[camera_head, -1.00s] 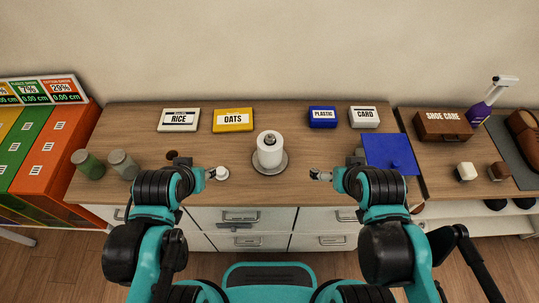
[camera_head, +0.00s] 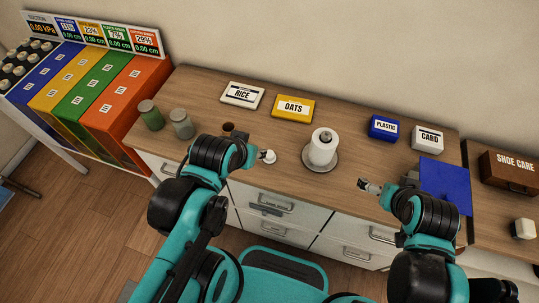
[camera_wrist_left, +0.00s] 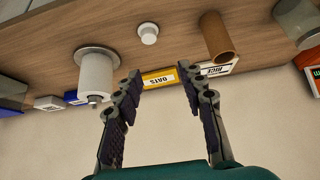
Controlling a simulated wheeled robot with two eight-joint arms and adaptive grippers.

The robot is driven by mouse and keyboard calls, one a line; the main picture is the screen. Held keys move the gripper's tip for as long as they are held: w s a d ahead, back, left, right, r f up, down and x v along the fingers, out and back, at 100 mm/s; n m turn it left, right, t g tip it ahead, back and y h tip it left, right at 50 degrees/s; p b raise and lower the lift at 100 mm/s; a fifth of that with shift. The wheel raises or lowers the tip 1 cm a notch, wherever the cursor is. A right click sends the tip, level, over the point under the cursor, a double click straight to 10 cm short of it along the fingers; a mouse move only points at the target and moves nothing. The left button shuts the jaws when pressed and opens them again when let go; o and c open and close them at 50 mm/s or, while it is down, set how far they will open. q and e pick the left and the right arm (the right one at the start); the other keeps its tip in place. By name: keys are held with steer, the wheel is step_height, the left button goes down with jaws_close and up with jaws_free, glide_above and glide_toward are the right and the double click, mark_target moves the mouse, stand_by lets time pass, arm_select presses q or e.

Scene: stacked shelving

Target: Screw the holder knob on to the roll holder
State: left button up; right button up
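The roll holder with a white paper roll (camera_head: 322,147) stands upright on its round metal base (camera_head: 331,166) on the counter. It also shows upside down in the left wrist view (camera_wrist_left: 95,76), with its dark spindle tip (camera_wrist_left: 95,101) exposed. A small white round piece, seemingly the holder knob (camera_head: 269,158), sits on the counter left of the holder; it also shows in the left wrist view (camera_wrist_left: 148,33). My left gripper (camera_wrist_left: 159,80) is open with nothing between its fingers, close beside the knob in the head view. My right gripper (camera_head: 368,186) hovers right of the holder; its opening is unclear.
A brown tube (camera_wrist_left: 216,38) stands left of the knob. RICE (camera_head: 242,95) and OATS (camera_head: 293,107) boxes, PLASTIC (camera_head: 384,127) and CARD (camera_head: 427,139) boxes line the back. Two jars (camera_head: 151,115) (camera_head: 181,124) stand left. A blue panel (camera_head: 446,184) lies right.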

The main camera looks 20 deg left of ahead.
arm_select(q)
steer(key=o, duration=0.5)
steer(key=shift+w, duration=0.1)
steer(key=n+g+p, duration=0.2)
steer(key=n+g, duration=0.5)
steer(key=n, duration=1.3)
glide_above(269, 154)
steer(key=f, duration=0.6)
steer(key=shift+w+d+f, duration=0.1)
steer(key=shift+d+f, duration=0.05)
steer(key=shift+d, duration=0.15)
steer(key=shift+w+f, duration=0.1)
steer(key=shift+f, duration=0.2)
steer(key=shift+f+n, duration=0.35)
steer(key=shift+n, duration=0.05)
steer(key=f+b, duration=0.1)
steer(key=f, duration=0.1)
steer(key=f+b, duration=0.1)
steer(key=f, duration=0.1)
steer(key=f+b, duration=0.1)
steer(key=f, duration=0.2)
steer(key=shift+a+f, duration=0.1)
steer(key=shift+a, duration=0.15)
